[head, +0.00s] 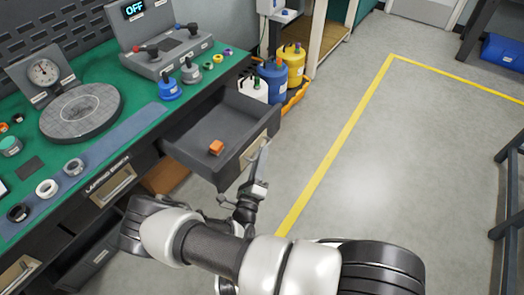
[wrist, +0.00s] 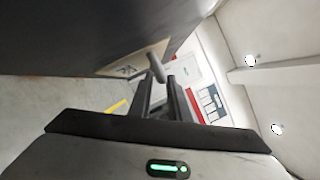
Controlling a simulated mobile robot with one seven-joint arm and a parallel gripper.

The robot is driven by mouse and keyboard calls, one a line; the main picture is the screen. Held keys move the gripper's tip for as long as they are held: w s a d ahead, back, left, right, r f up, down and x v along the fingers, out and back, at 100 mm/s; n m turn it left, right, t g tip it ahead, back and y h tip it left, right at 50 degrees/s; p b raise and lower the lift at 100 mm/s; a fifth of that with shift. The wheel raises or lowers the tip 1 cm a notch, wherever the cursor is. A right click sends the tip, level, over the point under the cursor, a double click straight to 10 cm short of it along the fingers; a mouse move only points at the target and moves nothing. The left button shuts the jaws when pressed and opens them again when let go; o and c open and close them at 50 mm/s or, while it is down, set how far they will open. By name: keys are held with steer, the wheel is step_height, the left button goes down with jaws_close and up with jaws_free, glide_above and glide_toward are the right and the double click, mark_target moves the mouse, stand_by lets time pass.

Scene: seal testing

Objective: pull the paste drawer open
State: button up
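The paste drawer (head: 196,158) is a dark grey drawer pulled well out from under the green bench. My gripper (head: 262,165) is at the drawer front, at the handle. In the wrist view my gripper's fingers (wrist: 162,88) stand close together with the handle's bar between their tips. The fingers hide part of the bar, so the contact is only partly seen.
The green bench top (head: 130,75) holds a gauge stand, a grey console reading OFF and several small parts. Another closed drawer (head: 113,187) is to the left. Blue and yellow containers (head: 272,82) stand beyond the open drawer. The floor (head: 370,170) to the right is clear.

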steer(key=v, duration=1.5)
steer(key=shift+r, duration=0.1)
steer(key=d+r+m+g+h, duration=0.2)
steer(key=d+r+m+g, duration=0.2)
steer(key=r+m+g, duration=0.4)
steer(key=s+d+r+m+g+h, duration=0.1)
steer(key=d+r+m+g+h, duration=0.15)
steer(key=r+m+g, duration=0.4)
steer(key=d+r+m+g+h, duration=0.1)
steer(key=d+r+m+g, duration=0.5)
steer(key=m, duration=0.6)
steer(key=s+d+r+m+t+y, duration=0.1)
steer(key=s+r+m+t+y, duration=0.25)
steer(key=r+m+y, duration=0.45)
steer(key=s+d+r+m+t+y, duration=0.25)
steer(key=s+r+m+y, duration=0.2)
steer(key=r+m, duration=0.7)
step_height(320, 180, up, 21)
steer(key=a+n+p, duration=0.1)
steer(key=p, duration=1.8)
steer(key=shift+s+n+t+h, duration=0.3)
steer(key=shift+s+n+t, duration=0.05)
steer(key=shift+n, duration=0.05)
